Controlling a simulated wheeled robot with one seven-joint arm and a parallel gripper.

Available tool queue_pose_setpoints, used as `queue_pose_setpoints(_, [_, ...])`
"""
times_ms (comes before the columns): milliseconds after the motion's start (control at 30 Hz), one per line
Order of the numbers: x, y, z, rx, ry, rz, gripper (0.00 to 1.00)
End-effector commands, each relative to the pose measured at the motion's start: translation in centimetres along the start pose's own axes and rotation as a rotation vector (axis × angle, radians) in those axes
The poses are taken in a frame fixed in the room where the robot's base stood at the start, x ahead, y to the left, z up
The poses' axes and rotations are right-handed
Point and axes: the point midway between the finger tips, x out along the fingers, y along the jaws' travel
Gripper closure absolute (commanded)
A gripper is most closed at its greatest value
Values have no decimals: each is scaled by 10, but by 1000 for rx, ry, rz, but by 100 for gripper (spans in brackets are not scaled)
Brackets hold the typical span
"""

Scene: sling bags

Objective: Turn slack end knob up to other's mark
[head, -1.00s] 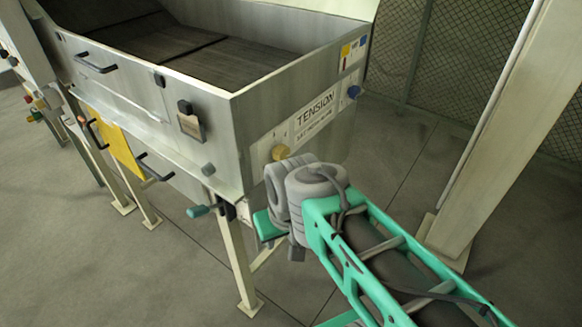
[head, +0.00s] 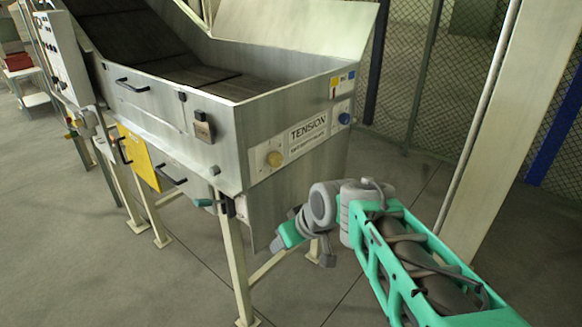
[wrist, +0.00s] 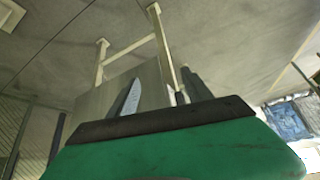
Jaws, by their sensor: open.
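The TENSION panel (head: 308,135) is on the end wall of the metal hopper. The marks around the knobs are too small to read, and which knob is at the slack end I cannot tell. My gripper (head: 278,244) is below the panel, apart from both knobs. In the wrist view its fingers (wrist: 163,92) are spread and empty, pointing towards a metal panel and pale legs; neither knob shows there.
The hopper (head: 215,150) stands on cream legs (head: 236,270). A teal-handled lever (head: 205,202) sticks out at its lower corner, near my gripper. A cream post (head: 485,130) rises at the right. Floor (head: 400,170) is open between hopper and fence.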

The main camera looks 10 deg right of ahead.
Motion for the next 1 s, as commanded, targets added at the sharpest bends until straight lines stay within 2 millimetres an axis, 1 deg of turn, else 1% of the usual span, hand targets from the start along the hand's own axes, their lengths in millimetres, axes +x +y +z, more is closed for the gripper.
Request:
queue_pose_setpoints(33, [36, 18, -31, -81, 112, -53, 37])
queue_pose_setpoints(67, [48, 28, -55, -139, 202, -84, 36])
queue_pose_setpoints(100, [60, 42, -84, -207, 327, -116, 36])
queue_pose_setpoints(167, [68, 67, -118, -286, 518, -142, 36])
queue_pose_setpoints(200, [69, 84, -133, -323, 638, -146, 36])
queue_pose_setpoints(300, [56, 121, -153, -374, 877, -128, 36])
queue_pose_setpoints(400, [44, 140, -160, -392, 1002, -107, 36])
queue_pose_setpoints(467, [40, 142, -164, -396, 1029, -102, 36])
queue_pose_setpoints(533, [43, 138, -173, -399, 1033, -105, 36])
queue_pose_setpoints(800, [68, 123, -214, -400, 1030, -106, 36])
queue_pose_setpoints(900, [74, 121, -223, -399, 1030, -105, 36])
queue_pose_setpoints(1000, [77, 120, -226, -398, 1030, -104, 36])
